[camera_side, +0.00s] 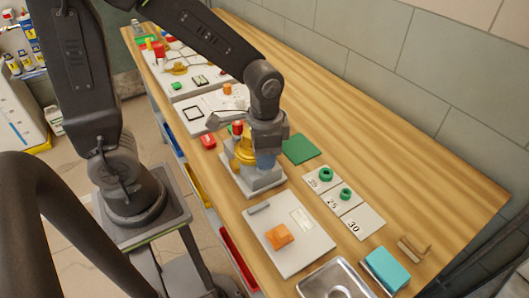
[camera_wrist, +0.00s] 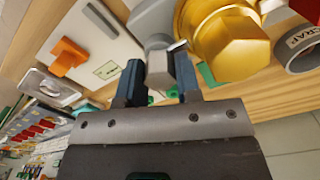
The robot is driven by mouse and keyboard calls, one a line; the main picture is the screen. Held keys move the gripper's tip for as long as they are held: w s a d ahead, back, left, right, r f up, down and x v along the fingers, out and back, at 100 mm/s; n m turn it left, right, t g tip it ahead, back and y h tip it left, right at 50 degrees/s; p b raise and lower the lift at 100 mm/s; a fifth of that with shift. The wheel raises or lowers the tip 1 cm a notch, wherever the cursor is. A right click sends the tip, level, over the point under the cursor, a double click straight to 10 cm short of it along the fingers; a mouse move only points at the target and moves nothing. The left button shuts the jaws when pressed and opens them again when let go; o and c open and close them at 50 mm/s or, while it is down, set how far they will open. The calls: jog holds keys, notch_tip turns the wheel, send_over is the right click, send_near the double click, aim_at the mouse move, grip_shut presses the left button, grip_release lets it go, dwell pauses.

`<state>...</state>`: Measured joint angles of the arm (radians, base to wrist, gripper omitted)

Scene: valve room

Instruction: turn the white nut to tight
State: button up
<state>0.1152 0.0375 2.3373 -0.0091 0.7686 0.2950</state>
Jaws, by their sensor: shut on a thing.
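In the wrist view the pale grey-white nut (camera_wrist: 157,66) sits between the two dark blue fingers of my gripper (camera_wrist: 158,76), which are shut on it. Only part of the nut shows; its turn position cannot be read. A large brass hex fitting (camera_wrist: 228,42) stands close to the right of the fingers. In the side view my gripper (camera_side: 264,160) points down at the brass valve (camera_side: 243,152) on its grey base (camera_side: 256,188). The nut is hidden there behind my gripper and wrist.
A white board (camera_side: 302,214) with an orange block (camera_side: 279,236) lies in front of the valve. Numbered cards with green rings (camera_side: 326,174), a green mat (camera_side: 300,149), a metal tray (camera_side: 338,279) and a teal sponge (camera_side: 389,269) lie around. Bare wood runs along the wall side.

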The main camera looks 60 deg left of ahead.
jog(key=shift+m, duration=0.5)
jog(key=o, duration=0.9)
